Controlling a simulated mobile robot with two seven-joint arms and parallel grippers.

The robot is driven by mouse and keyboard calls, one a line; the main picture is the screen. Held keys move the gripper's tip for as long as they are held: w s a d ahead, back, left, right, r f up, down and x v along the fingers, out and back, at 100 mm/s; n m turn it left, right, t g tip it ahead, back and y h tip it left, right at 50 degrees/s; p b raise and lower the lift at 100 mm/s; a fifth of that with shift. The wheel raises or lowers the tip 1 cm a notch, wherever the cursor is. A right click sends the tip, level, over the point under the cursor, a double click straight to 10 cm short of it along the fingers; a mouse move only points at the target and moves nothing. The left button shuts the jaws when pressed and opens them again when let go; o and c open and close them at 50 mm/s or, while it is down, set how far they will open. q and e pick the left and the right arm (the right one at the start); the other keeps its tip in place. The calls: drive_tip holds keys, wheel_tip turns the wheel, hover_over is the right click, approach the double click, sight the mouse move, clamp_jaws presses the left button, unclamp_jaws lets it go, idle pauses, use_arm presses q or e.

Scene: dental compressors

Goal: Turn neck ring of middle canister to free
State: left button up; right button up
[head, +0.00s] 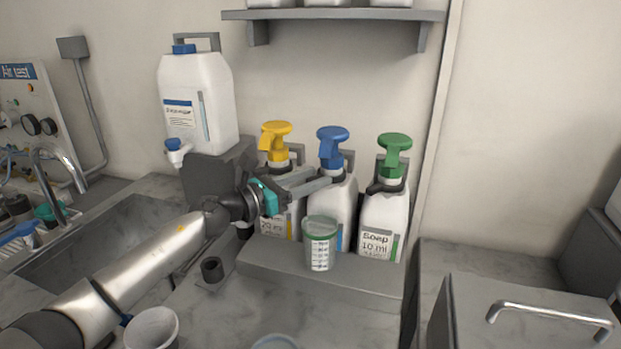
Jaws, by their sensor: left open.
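The middle canister (343,208) is a white pump bottle with a blue pump head (332,138). It stands upright between a bottle with a yellow pump (275,133) and one with a green pump (394,145). Its neck ring (334,171) sits below the pump and is partly hidden by my gripper. My left gripper (322,177) comes in from the left, in front of the yellow-pump bottle. It is open, with its fingertips close to the neck of the middle canister; I cannot tell whether they touch it. My right gripper is not in view.
A green-lidded measuring cup (319,245) stands on the grey ledge (365,278) in front of the middle canister. A large white jug (200,105) stands behind left. A sink (95,240) lies left. A wall shelf (335,15) hangs above. A white cup (152,328) is near the front.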

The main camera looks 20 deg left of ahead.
use_arm(q)
drive_tip(key=shift+c, duration=0.2)
clamp_jaws()
idle(0.3)
drive_tip(key=shift+s+p, duration=0.1)
drive_tip(key=shift+p, duration=0.45)
